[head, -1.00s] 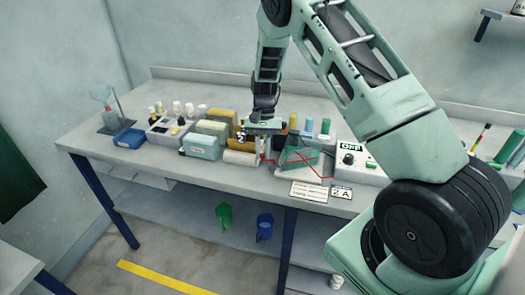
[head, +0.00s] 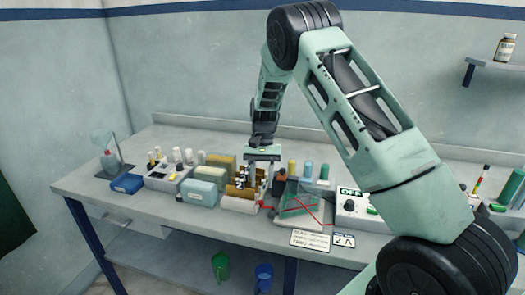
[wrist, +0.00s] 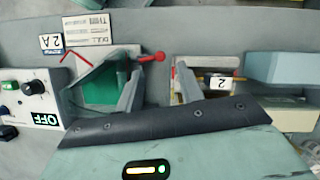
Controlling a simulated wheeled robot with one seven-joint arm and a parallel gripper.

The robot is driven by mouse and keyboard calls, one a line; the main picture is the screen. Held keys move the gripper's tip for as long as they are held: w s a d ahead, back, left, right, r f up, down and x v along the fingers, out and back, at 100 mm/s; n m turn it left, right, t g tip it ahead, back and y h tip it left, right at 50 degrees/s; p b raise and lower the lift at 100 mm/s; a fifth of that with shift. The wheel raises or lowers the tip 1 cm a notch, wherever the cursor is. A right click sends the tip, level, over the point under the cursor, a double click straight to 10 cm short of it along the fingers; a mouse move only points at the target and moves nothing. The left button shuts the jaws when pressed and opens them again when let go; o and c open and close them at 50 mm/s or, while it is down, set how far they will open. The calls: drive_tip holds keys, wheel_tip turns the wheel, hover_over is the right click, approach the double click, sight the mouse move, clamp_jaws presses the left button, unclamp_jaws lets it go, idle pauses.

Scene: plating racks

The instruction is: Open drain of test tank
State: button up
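The test tank (head: 300,207), a small clear box with green inside, stands near the bench front. In the wrist view the tank (wrist: 102,82) lies left of centre, its green interior partly covered by my gripper's body. A red lever (wrist: 152,57) with a round knob sticks out at the tank's side; in the head view this small red part (head: 265,204) shows at the tank's left. My gripper (head: 263,157) points down above the bench, behind and left of the tank, apart from the lever.
A rack labelled 2 (wrist: 215,85) stands beside the tank. A control box reading OFF (head: 352,207) stands right of it, with a red wire between. Sign cards (head: 310,239) lie in front. Teal and tan boxes (head: 200,192), vials and a blue tray (head: 127,183) fill the left.

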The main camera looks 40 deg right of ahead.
drive_tip(key=b+v, duration=0.1)
drive_tip(key=v, duration=1)
drive_tip(key=shift+r+b, duration=0.25)
drive_tip(key=shift+b, duration=0.05)
drive_tip(key=shift+d, duration=0.15)
drive_tip(key=s+a+r+n+t, duration=0.1)
drive_tip(key=s+a+n, duration=0.3)
drive_tip(key=s+a, duration=0.55)
drive_tip(key=s+a+r+n, duration=0.1)
drive_tip(key=s+a+n, duration=0.3)
drive_tip(key=a, duration=1)
drive_tip(key=s+a+f+n+t+h, duration=0.1)
drive_tip(key=s+a+n, duration=0.2)
drive_tip(key=s, duration=0.7)
drive_tip(key=s+a+f+n+t+h, duration=0.1)
drive_tip(key=s+a+f+n, duration=0.1)
drive_tip(key=s, duration=0.9)
drive_tip(key=a+n, duration=0.1)
drive_tip(key=n, duration=0.1)
drive_tip(key=shift+s+n, duration=0.2)
drive_tip(key=shift+n, duration=0.2)
